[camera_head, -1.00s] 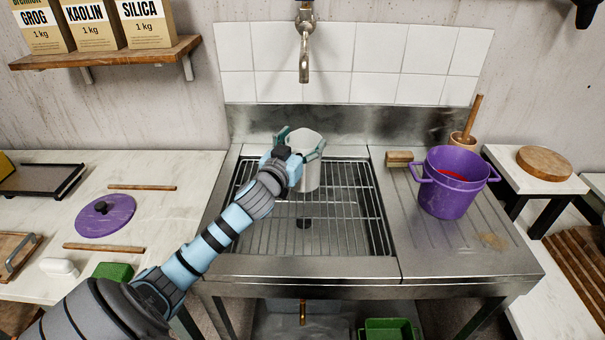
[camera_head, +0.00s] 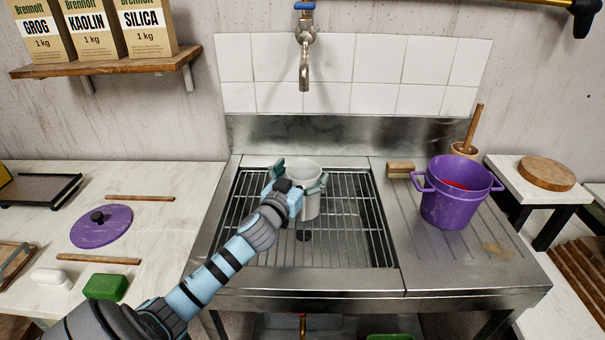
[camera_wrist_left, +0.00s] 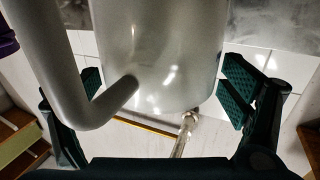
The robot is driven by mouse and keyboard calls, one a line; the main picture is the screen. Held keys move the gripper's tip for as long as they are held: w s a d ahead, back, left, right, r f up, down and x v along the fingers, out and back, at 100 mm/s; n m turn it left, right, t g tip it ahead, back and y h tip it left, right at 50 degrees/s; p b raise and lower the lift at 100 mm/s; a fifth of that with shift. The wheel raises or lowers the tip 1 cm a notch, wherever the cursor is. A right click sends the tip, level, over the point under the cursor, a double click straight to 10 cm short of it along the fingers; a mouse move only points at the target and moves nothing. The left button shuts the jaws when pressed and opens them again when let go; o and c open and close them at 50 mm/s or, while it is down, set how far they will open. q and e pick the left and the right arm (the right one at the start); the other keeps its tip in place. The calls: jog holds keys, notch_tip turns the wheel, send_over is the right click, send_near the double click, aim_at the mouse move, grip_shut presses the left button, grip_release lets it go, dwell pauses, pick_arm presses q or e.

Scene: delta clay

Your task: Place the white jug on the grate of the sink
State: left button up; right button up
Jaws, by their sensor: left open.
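The white jug (camera_head: 309,203) stands upright on the metal grate (camera_head: 345,235) of the sink, towards the back and middle, as far as I can tell; its base is partly hard to see. My left gripper (camera_head: 299,182) is around the jug from the front left, with one finger on each side. In the left wrist view the jug (camera_wrist_left: 165,55) fills the middle, its handle at the left. The fingers (camera_wrist_left: 165,88) are open there, with the right pad slightly apart from the wall. My right gripper is not in view.
A tap (camera_head: 304,70) hangs behind the sink. A purple bucket (camera_head: 449,205) and a brush (camera_head: 400,168) are on the drainboard at the right. The left counter holds a purple lid (camera_head: 101,227), wooden sticks and a green block (camera_head: 105,287). The front grate is clear.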

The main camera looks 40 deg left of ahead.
pick_arm(q)
jog(key=v, duration=1.2)
